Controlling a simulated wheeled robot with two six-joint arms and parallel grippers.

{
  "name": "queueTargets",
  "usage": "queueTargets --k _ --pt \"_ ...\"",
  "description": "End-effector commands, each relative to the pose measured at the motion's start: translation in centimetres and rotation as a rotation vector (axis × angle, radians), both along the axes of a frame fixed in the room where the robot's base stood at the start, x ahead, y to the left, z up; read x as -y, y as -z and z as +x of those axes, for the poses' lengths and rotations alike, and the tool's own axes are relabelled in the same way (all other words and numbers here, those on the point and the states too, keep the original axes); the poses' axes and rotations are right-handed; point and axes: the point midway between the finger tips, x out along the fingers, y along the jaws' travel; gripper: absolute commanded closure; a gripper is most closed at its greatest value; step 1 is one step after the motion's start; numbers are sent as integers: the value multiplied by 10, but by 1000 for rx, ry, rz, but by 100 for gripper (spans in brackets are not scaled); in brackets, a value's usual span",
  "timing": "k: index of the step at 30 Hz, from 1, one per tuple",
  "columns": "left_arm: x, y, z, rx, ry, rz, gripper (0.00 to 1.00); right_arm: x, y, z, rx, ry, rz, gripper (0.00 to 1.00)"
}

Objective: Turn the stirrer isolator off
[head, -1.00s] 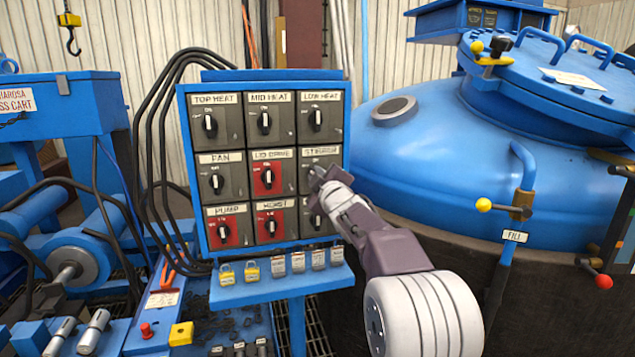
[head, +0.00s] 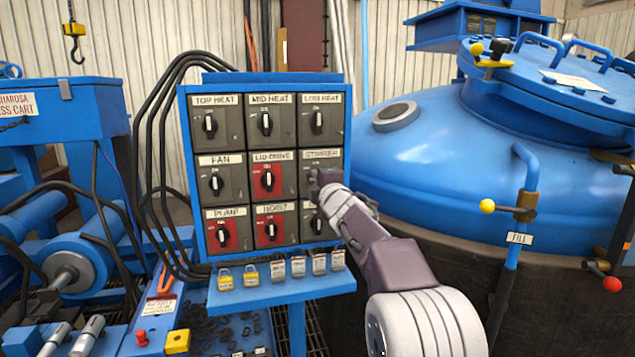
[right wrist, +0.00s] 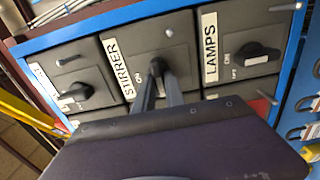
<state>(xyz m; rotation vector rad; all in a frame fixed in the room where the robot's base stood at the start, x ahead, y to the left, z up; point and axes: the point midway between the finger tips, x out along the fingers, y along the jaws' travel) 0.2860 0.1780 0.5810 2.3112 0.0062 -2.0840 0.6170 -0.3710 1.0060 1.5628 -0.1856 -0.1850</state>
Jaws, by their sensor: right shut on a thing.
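The stirrer isolator (head: 335,163) is a dark grey switch box at the right end of the panel's middle row. It also shows in the right wrist view (right wrist: 181,42), with a white STIRRER label. My right gripper (head: 319,183) is at this box and covers most of its knob in the head view. In the right wrist view, the two fingers of my right gripper (right wrist: 160,80) are shut on the black stirrer knob (right wrist: 156,67). The knob's exact angle is hidden by the fingers. My left gripper is not in view.
The blue isolator panel (head: 270,76) holds several other labelled switches close around it. The lamps isolator (right wrist: 238,30) is beside the stirrer one. Padlocks (head: 251,272) sit on a ledge below. A big blue vessel (head: 430,150) stands to the right.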

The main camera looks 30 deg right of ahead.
Motion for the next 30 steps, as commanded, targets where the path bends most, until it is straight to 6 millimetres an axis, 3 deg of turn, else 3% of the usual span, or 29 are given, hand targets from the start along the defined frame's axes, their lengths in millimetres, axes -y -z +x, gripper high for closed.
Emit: queueTargets --k 15,16,18,26,30 --pt "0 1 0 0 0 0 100 0 2 0 -7 0 -17 100" --pt "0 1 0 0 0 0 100 0 2 0 -8 0 -17 77" --pt "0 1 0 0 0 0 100 0 2 0 -7 0 -17 64" --pt "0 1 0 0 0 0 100 0 1 0 -5 0 -15 64" --pt "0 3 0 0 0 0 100 -2 1 -10 -4 0 -16 64"
